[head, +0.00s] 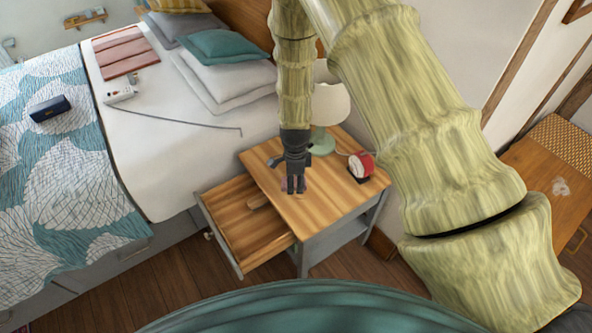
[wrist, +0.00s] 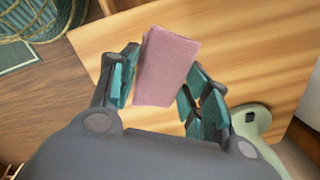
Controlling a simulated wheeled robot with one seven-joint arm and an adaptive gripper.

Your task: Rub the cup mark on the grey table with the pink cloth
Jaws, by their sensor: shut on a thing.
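My gripper (head: 294,186) is over the front part of a bedside table with a wooden top (head: 330,202) and grey legs. It is shut on the pink cloth (wrist: 168,66), which sits between the teal-padded fingers (wrist: 158,88) in the wrist view. In the head view only a small bit of the cloth shows at the fingertips. I cannot tell whether the cloth touches the top. No cup mark shows on the visible part of this top. A pale whitish smudge (head: 561,187) lies on another wooden surface at the far right.
A green lamp (head: 321,138) and a red-and-white clock (head: 361,166) stand at the back of the bedside table.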

